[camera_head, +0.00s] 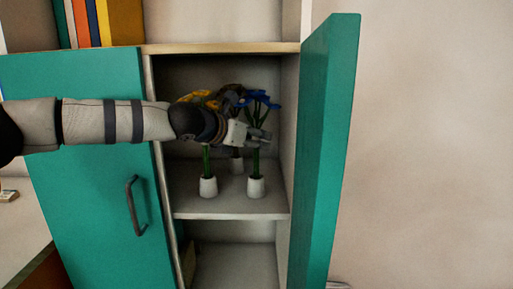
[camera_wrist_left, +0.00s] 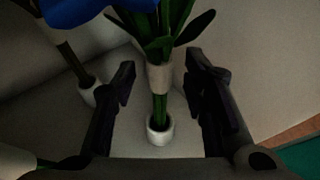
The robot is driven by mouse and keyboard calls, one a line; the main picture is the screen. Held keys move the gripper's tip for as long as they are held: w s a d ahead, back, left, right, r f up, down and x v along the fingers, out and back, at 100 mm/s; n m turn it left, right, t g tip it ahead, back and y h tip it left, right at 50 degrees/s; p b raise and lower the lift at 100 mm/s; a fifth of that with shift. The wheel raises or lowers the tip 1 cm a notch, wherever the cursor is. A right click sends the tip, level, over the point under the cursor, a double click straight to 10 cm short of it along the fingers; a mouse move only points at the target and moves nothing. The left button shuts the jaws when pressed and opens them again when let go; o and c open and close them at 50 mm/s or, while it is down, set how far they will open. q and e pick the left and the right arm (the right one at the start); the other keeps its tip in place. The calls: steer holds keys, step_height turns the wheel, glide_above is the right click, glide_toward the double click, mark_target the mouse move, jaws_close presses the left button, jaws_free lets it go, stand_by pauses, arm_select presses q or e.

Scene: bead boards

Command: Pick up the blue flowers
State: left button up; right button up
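The blue flowers (camera_head: 262,98) stand upright in a small white pot (camera_head: 256,187) on the cabinet's middle shelf. In the left wrist view, the blue petals (camera_wrist_left: 82,10) are at the top, and green stems run down into the white pot (camera_wrist_left: 160,131). A pale band (camera_wrist_left: 159,77) wraps the stems. My left gripper (camera_head: 264,136) reaches in from the left at stem height. In the wrist view its fingers (camera_wrist_left: 160,66) are open on either side of the stems, with a gap on both sides. My right gripper is not in view.
Yellow flowers (camera_head: 200,94) in a white pot (camera_head: 208,187) stand to the left, partly hidden by my arm. Another dark plant in a pot (camera_head: 236,165) is behind. The open teal door (camera_head: 330,150) stands on the right; the left door (camera_head: 90,190) also shows.

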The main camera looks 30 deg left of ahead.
arm_select(q)
steer(key=shift+s+r, duration=0.1)
steer(key=shift+r, duration=0.05)
steer(key=shift+c, duration=0.8)
jaws_close()
